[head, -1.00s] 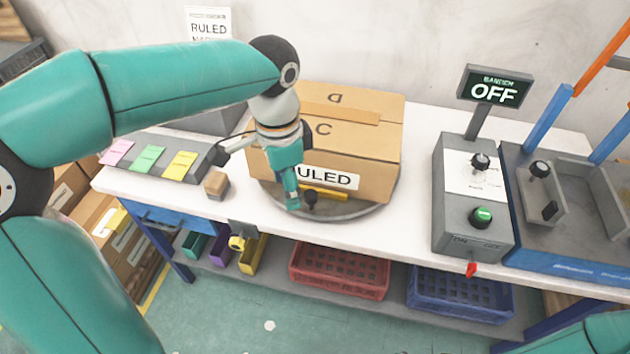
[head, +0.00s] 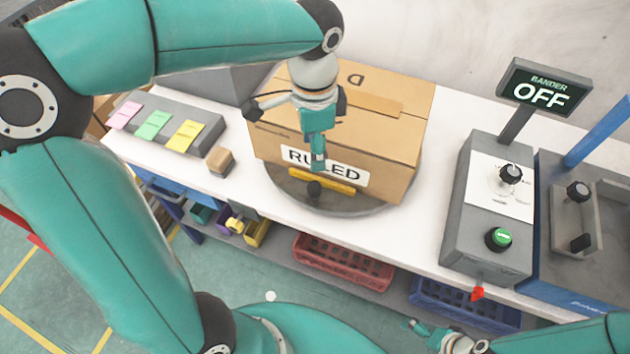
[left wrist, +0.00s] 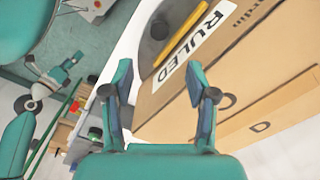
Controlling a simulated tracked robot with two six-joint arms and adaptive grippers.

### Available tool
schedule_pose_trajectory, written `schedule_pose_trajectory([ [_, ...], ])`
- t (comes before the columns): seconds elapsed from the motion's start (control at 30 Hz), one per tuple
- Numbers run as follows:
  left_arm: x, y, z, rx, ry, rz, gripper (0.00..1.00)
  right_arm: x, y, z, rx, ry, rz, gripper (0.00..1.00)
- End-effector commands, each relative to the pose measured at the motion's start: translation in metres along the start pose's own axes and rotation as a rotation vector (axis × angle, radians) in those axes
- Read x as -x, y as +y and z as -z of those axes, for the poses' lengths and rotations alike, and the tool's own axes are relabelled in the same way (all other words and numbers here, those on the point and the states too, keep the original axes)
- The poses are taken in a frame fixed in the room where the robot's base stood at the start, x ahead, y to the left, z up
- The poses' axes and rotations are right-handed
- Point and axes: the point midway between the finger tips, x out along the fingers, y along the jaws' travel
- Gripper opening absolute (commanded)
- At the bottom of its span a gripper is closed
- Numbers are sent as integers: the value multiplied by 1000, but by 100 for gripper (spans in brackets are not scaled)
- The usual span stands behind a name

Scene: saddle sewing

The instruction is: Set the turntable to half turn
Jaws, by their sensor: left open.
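The turntable (head: 350,207) is a grey disc on the white bench, mostly hidden under a cardboard box marked RULED (head: 400,170). A black knob (head: 314,191) and a yellow bar (head: 335,183) are at its front edge. They also show in the left wrist view, the knob (left wrist: 159,29) beside the yellow bar (left wrist: 178,48). My left gripper (head: 318,165) is open and empty, in front of the label in the head view and apart from the knob. Its two spread fingers (left wrist: 160,85) show in the left wrist view. My right gripper (head: 425,332) is low at the bottom right, its jaws unclear.
A grey control box (head: 487,210) with knobs, a green button and a BANDER OFF sign (head: 541,94) stands right. Left are a wooden block (head: 220,161) and a rack with pink, green and yellow cards (head: 153,125). Red (head: 342,264) and blue crates (head: 465,305) sit below.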

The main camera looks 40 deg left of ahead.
Motion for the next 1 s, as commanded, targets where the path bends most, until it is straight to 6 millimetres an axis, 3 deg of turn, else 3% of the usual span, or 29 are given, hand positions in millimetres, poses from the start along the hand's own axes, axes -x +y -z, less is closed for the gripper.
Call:
schedule_pose_trajectory([
  [0.3, -72, 1, -2, 3, -4, -5, 58, -3, 1, 0, 0, 1, 0, 100],
  [0.5, -106, 1, -2, 4, -4, -4, 58, -4, 1, 0, 0, 1, 0, 100],
  [0.7, -122, 0, -1, 4, -1, -2, 58, -4, 2, 0, 0, 1, 0, 100],
  [1.0, -125, 0, -2, 5, 1, -1, 58, -4, 2, 0, 0, 1, 0, 100],
])
